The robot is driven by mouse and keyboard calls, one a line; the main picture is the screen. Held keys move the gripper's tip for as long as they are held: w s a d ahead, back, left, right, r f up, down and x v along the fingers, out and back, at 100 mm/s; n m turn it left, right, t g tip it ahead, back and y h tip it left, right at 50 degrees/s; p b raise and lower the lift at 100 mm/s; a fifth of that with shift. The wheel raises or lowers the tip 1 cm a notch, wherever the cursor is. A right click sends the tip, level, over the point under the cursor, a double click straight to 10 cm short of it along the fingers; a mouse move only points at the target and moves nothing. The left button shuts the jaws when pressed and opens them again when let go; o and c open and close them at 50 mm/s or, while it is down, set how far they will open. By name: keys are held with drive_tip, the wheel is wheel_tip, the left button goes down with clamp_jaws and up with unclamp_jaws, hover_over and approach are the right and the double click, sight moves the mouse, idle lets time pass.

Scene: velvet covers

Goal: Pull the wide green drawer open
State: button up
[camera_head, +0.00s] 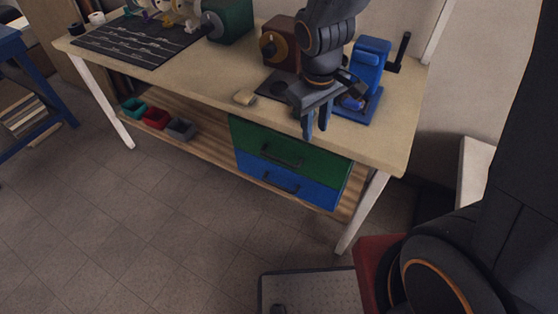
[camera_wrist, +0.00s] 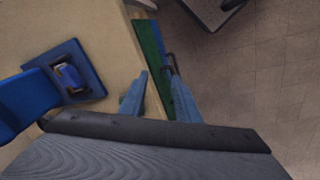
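The wide green drawer (camera_head: 315,156) is under the workbench top, above a blue drawer (camera_head: 318,190), and looks shut. Its dark bar handle (camera_head: 282,158) is on its front. In the wrist view the green front (camera_wrist: 152,48) shows as a narrow strip along the table edge, with a dark handle (camera_wrist: 171,63) just beyond the fingertips. My gripper (camera_head: 316,132) points down at the bench's front edge, above and right of the handle in the head view. Its blue fingers are apart with nothing between them; they also show in the wrist view (camera_wrist: 161,78). The gripper is not touching the handle.
A blue device (camera_head: 370,65) stands on the bench right of my gripper. Small bins (camera_head: 155,118) sit on the lower shelf. The floor before the drawers is clear.

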sight(279, 159)
drive_tip(key=w+a+f+n+b, duration=0.4)
drive_tip(key=a+f+n, duration=0.1)
drive_tip(key=a+f, duration=0.45)
drive_tip(key=shift+t, duration=0.3)
drive_tip(key=f, duration=0.5)
drive_tip(key=w+d+f+b, duration=0.1)
drive_tip(key=f, duration=0.1)
drive_tip(key=shift+w+f, duration=0.1)
drive_tip(key=shift+f, duration=0.3)
clamp_jaws()
